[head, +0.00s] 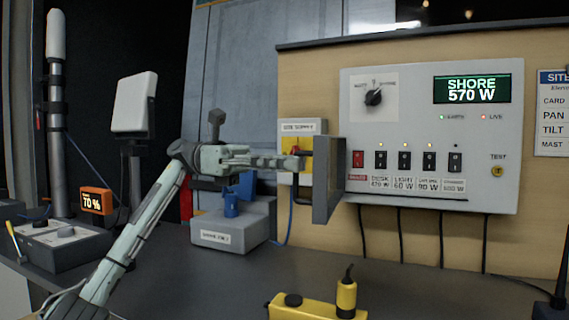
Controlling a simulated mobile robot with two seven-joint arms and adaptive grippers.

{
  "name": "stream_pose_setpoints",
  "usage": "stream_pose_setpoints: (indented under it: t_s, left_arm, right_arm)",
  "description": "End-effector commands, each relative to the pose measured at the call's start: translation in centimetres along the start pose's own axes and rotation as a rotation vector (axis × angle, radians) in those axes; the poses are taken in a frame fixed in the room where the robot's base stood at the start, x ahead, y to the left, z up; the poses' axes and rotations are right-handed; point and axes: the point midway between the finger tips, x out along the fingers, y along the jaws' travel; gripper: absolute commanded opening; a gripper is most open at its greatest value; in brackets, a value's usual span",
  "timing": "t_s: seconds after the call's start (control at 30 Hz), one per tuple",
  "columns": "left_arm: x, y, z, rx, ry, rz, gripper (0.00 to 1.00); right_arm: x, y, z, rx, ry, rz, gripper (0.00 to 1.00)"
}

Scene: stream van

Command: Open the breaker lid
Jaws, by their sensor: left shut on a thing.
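The grey breaker lid (328,182) stands swung out from the left edge of the breaker row, at a steep angle to the panel (420,112). The red breaker (358,160) and several black breakers (417,162) are uncovered. My left gripper (300,162) reaches in from the left and is shut at the lid's dark handle (306,154), on the lid's left side. The fingertips overlap the handle, so the exact contact is hard to see. My right gripper is out of view.
A site supply box (303,126) with a yellow face is just behind my gripper. A grey box with a blue connector (231,205) stands below my left arm. A yellow device (318,307) lies at the front of the dark bench (400,285). Black cables hang below the panel.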

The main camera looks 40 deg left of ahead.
Motion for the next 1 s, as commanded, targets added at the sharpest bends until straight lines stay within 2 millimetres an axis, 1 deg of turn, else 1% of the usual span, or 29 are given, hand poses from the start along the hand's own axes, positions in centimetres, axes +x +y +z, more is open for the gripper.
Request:
stream_pose_setpoints:
  t_s: [0.03, 0.27, 0.3, 0.43, 0.47, 0.77, 0.87, 0.97, 1.0]
  left_arm:
    - [-0.3, 0.6, 0.4, -0.002, -0.014, 0.024, 0.00]
    - [-0.3, 0.6, 0.4, -0.002, -0.014, 0.025, 0.00]
    - [-0.3, 0.6, 0.4, -0.002, -0.014, 0.024, 0.11]
    - [-0.2, 0.6, 0.4, -0.002, -0.014, 0.022, 0.27]
    - [-0.2, 0.6, 0.4, -0.002, -0.014, 0.021, 0.29]
    - [-0.3, 0.4, 0.2, -0.002, -0.011, 0.015, 0.29]
    - [-1.2, 0.5, 0.2, -0.003, -0.012, 0.017, 0.29]
    - [-2.8, 0.4, 0.3, -0.003, -0.013, 0.017, 0.29]
    - [-3.7, 0.4, 0.3, -0.004, -0.013, 0.018, 0.29]
  right_arm:
    - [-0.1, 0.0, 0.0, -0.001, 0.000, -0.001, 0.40]
    - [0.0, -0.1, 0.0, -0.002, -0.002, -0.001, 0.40]
    - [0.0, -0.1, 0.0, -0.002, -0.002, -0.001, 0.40]
    - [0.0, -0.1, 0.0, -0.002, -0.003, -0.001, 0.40]
    - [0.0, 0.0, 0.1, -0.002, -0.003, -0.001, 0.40]
    - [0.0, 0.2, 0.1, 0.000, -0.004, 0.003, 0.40]
    - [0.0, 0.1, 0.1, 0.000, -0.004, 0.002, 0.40]
    - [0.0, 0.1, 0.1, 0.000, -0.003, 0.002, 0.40]
    - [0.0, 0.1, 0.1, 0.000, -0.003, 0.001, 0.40]
